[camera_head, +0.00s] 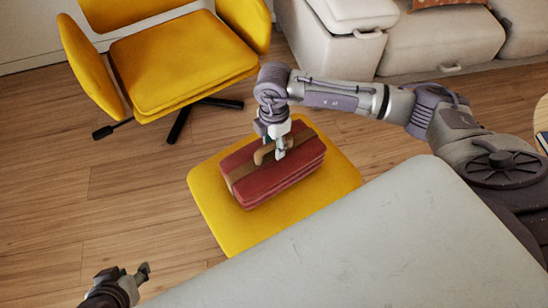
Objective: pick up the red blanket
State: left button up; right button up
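The red blanket (285,181) is folded into a thick block with a tan strap and handle (262,155) around it. It lies on a yellow ottoman (219,214). My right gripper (280,153) points down at the top of the blanket, right by the strap's handle. Its fingers overlap the handle in the picture, and I cannot tell whether they are closed on it. My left gripper (143,272) is at the bottom left, away from the blanket, over the floor. Its fingers are small, and their opening is unclear.
A yellow swivel chair (180,62) stands behind the ottoman, its dark legs (180,124) spread on the wood floor (130,200). A pale sofa (430,45) is at the back right. A grey flat surface (400,240) fills the lower right. The floor at left is clear.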

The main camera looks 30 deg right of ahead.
grip_shut()
jog(key=shift+r, duration=0.25)
